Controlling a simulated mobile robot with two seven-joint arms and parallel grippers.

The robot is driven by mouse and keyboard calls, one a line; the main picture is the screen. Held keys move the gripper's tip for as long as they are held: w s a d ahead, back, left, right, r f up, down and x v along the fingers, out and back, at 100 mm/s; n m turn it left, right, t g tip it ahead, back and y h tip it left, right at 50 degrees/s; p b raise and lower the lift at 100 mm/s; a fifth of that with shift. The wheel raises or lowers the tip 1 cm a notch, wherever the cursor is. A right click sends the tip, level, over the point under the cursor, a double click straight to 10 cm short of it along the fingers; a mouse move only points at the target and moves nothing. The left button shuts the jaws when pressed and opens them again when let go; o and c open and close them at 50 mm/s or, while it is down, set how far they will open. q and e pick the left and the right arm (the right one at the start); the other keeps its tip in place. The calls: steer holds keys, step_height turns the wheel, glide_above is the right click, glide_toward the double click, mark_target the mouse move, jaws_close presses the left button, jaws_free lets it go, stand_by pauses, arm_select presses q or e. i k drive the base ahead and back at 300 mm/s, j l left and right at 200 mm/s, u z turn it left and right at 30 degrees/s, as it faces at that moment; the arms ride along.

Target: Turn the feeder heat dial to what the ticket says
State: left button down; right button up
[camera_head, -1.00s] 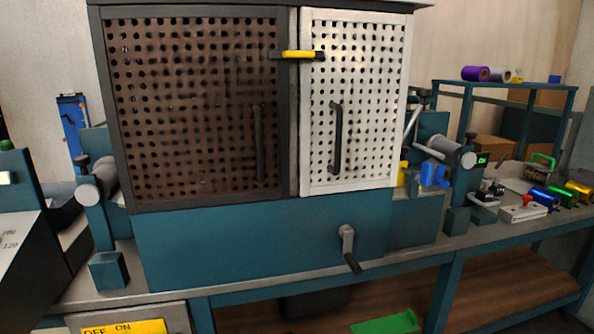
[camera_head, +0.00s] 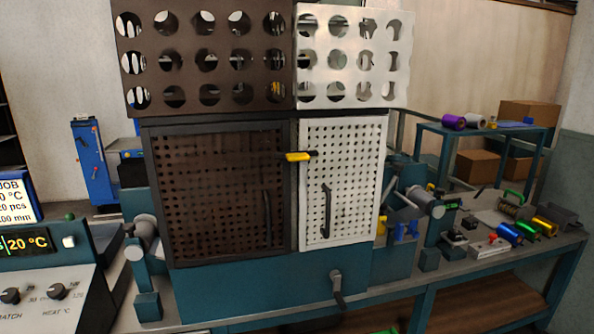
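The heat dial (camera_head: 57,291) is a black knob on the sloped grey control panel (camera_head: 82,305) at the lower left, labelled "HEAT °C". Numbers around it are small and blurred; one reads about 120. Its pointer setting is too small to tell. A second black knob (camera_head: 10,296), labelled in part "...ATCH", is left of it. A white and blue screen (camera_head: 14,200) above reads "JOB", "°C", "pcs" and "mm", cut off by the left edge. Neither gripper is in view.
A teal machine (camera_head: 250,293) with brown and white perforated doors (camera_head: 340,190) fills the middle, its yellow latch (camera_head: 299,157) across both. A crank (camera_head: 337,285) sticks out in front. Coloured foil rolls (camera_head: 509,234) lie on the right bench. A blue post (camera_head: 92,160) stands behind left.

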mark_target(57, 291)
steer(key=u, duration=1.65)
